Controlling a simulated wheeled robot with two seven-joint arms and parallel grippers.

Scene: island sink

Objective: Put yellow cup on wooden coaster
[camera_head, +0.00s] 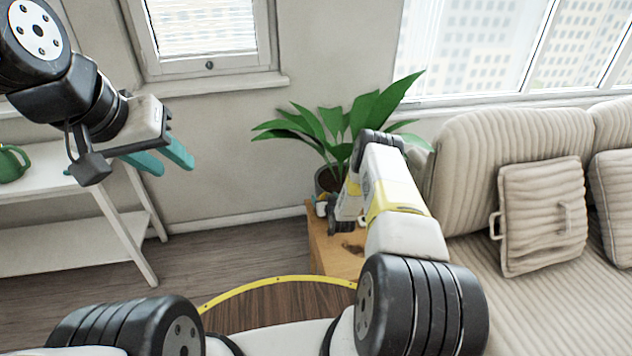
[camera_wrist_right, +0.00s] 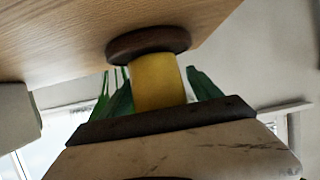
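The yellow cup (camera_wrist_right: 157,82) is in the right wrist view, which shows the scene upside down. Its base appears to meet the round dark wooden coaster (camera_wrist_right: 148,42) on the wooden tabletop (camera_wrist_right: 60,35). My right gripper (camera_head: 342,222) is low over the wooden table (camera_head: 325,262) in the head view. Its dark body edge crosses in front of the cup in the wrist view; its fingers are hidden, so I cannot tell whether they touch the cup. My left gripper (camera_head: 176,164) is raised at the left, empty, its teal fingers apart.
A potted plant (camera_head: 335,125) stands at the back of the wooden table. A beige sofa (camera_head: 500,135) is to the right. A white shelf (camera_head: 60,245) with a green pot (camera_head: 12,165) is at the left. Open floor (camera_head: 215,258) lies between the shelf and table.

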